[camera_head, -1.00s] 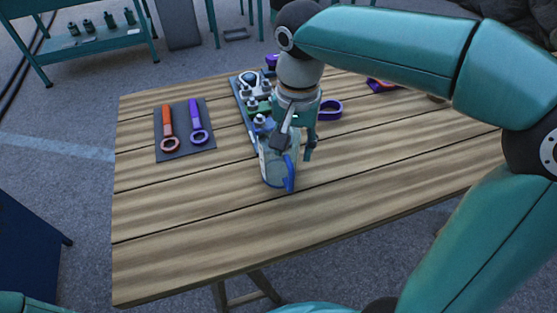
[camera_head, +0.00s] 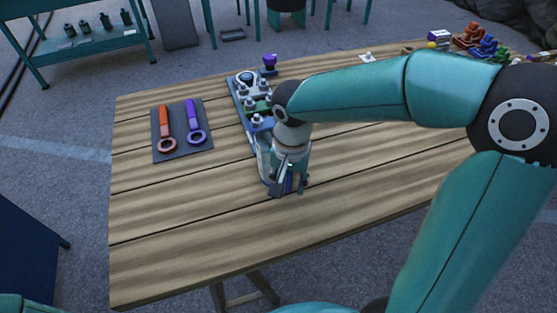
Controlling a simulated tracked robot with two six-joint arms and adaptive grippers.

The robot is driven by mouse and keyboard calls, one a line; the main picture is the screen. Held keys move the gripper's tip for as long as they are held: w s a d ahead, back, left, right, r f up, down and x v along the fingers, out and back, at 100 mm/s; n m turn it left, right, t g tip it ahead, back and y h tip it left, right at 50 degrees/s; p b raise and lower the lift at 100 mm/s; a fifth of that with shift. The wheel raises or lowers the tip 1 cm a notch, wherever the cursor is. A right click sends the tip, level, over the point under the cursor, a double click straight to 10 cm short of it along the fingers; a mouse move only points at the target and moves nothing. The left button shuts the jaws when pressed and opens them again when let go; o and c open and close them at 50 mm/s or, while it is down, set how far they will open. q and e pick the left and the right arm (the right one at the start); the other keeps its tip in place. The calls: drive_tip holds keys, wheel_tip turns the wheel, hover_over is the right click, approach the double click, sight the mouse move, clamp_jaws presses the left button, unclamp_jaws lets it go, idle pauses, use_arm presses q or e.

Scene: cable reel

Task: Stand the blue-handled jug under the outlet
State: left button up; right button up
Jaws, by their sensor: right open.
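The jug (camera_head: 263,162) stands on the wooden table, below the near end of the valve board. It is pale and see-through, and my right gripper hides most of it. A little of its blue handle (camera_head: 289,181) shows between the fingers. My right gripper (camera_head: 286,187) is open and points down at the handle side of the jug; whether its fingers touch the handle cannot be told. The valve board (camera_head: 240,104) has a blue edge and several grey fittings. I cannot make out which one is the outlet. My left gripper is not in view.
A purple knob (camera_head: 269,61) stands behind the board. Small coloured items (camera_head: 475,38) sit at the far right. The table's front left is clear.

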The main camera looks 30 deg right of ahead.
clamp_jaws()
drive_tip(key=shift+r, duration=0.1)
idle(0.4)
